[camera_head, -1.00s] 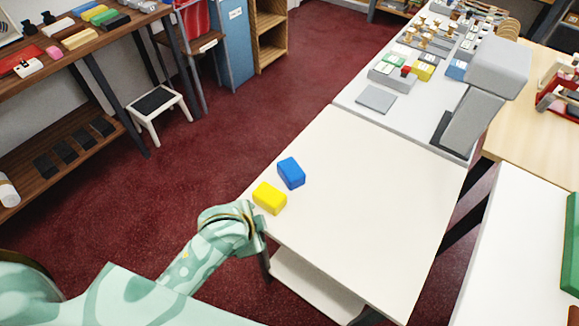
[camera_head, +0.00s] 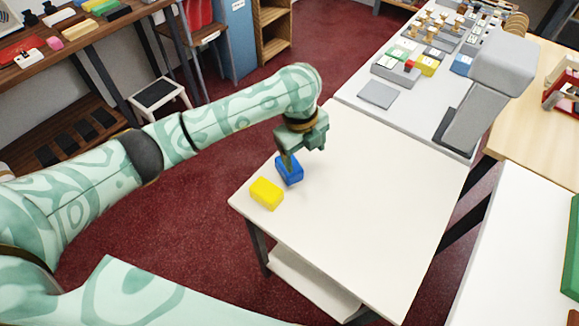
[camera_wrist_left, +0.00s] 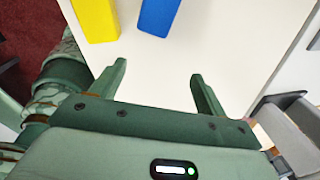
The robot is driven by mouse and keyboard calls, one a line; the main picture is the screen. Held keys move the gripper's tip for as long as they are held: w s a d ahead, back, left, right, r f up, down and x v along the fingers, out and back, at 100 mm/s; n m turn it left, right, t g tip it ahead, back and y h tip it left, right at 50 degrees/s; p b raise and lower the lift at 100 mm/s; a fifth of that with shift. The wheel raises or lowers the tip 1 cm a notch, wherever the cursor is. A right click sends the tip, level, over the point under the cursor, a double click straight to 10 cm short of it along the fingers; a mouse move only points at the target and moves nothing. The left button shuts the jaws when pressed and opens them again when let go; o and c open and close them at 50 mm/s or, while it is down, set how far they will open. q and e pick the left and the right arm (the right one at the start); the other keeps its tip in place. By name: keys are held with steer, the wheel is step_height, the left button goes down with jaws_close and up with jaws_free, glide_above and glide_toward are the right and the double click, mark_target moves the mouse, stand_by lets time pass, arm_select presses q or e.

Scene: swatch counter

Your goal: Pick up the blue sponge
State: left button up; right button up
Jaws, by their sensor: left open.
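The blue sponge (camera_head: 290,172) lies on the cream table (camera_head: 345,215) near its left edge. The yellow sponge (camera_head: 266,193) lies beside it, nearer to me. My left gripper (camera_head: 291,152) points down over the blue sponge and hides part of its top. In the left wrist view its two fingers (camera_wrist_left: 160,78) are spread with nothing between them. The blue sponge (camera_wrist_left: 158,15) and the yellow sponge (camera_wrist_left: 96,18) show at the top edge of that view, beyond the fingertips, both cut off by the frame. My right gripper is not in view.
The rest of the cream table is clear. A grey counter (camera_head: 376,96) with trays and small items joins its far end, with a grey stand (camera_head: 470,105) at its right. A white surface (camera_head: 515,240) with a green board (camera_head: 570,245) is at the right.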

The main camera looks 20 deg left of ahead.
arm_select(q)
steer(key=w+a+r+m+y, duration=0.1)
steer(key=w+a+r+m, duration=0.15)
steer(key=a+r, duration=0.2)
steer(key=shift+n+g, duration=0.4)
steer(key=shift+n, duration=0.05)
steer(key=f+b, duration=0.1)
steer(key=f, duration=0.2)
steer(key=f+b, duration=0.2)
steer(key=f, duration=0.1)
steer(key=w+f+b, duration=0.1)
steer(key=f+b, duration=0.1)
steer(key=f, duration=0.1)
steer(key=shift+d+f, duration=0.1)
steer(key=shift+f, duration=0.3)
steer(key=f+b, duration=0.3)
steer(key=f, duration=0.2)
steer(key=shift+s+a+f+b, duration=0.1)
steer(key=shift+a+f+b, duration=0.1)
steer(key=shift+f+b, duration=0.15)
steer(key=shift+r, duration=0.25)
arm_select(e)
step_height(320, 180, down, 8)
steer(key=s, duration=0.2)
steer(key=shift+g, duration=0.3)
